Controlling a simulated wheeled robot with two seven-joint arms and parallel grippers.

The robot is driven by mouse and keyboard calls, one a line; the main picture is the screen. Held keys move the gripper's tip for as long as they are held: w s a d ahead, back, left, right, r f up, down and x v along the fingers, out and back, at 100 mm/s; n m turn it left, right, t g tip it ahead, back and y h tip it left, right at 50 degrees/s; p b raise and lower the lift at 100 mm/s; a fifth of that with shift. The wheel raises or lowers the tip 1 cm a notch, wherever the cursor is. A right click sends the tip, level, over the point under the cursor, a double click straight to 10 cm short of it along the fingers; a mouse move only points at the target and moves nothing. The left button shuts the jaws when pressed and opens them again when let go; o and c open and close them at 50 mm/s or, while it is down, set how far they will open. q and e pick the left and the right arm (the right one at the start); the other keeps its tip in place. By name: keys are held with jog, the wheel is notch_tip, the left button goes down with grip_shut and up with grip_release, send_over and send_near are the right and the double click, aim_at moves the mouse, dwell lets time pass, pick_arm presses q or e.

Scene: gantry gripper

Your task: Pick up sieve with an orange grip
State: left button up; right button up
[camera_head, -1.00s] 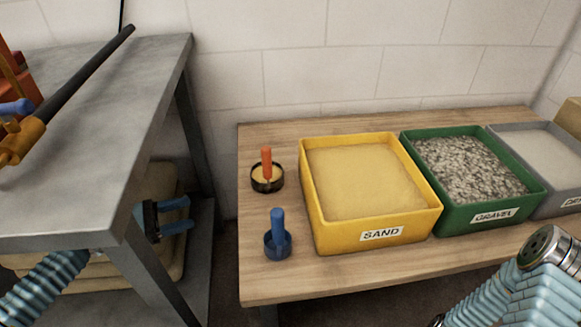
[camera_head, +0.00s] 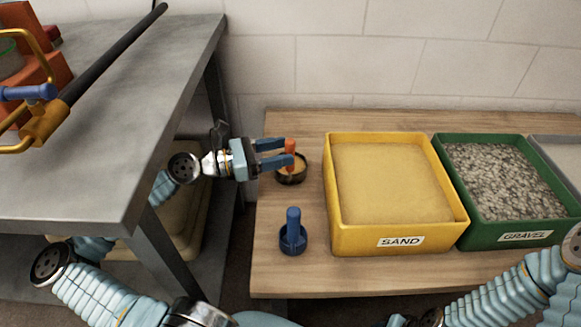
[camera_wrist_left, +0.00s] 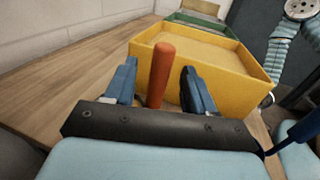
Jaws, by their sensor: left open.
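The sieve with an orange grip (camera_head: 291,172) is a round dark dish on the wooden table, left of the yellow sand box. Its orange grip stands upright and also shows in the left wrist view (camera_wrist_left: 161,72). My left gripper (camera_head: 286,152) is open, its two blue fingers reaching in from the left at the orange grip. In the left wrist view the grip stands between the two fingers (camera_wrist_left: 162,88), with gaps on both sides. The dish is hidden there behind the gripper body. My right gripper is not clearly seen; part of that arm shows at the lower right.
A blue-handled sieve (camera_head: 293,236) stands nearer the table's front edge. The yellow sand box (camera_head: 399,242) and green gravel box (camera_head: 512,238) fill the right of the wooden table (camera_head: 345,276). A grey metal table (camera_head: 130,130) with an orange-yellow device stands at left.

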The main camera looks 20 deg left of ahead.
pick_arm(q)
jog(key=x, duration=0.5)
jog(key=c, duration=0.9)
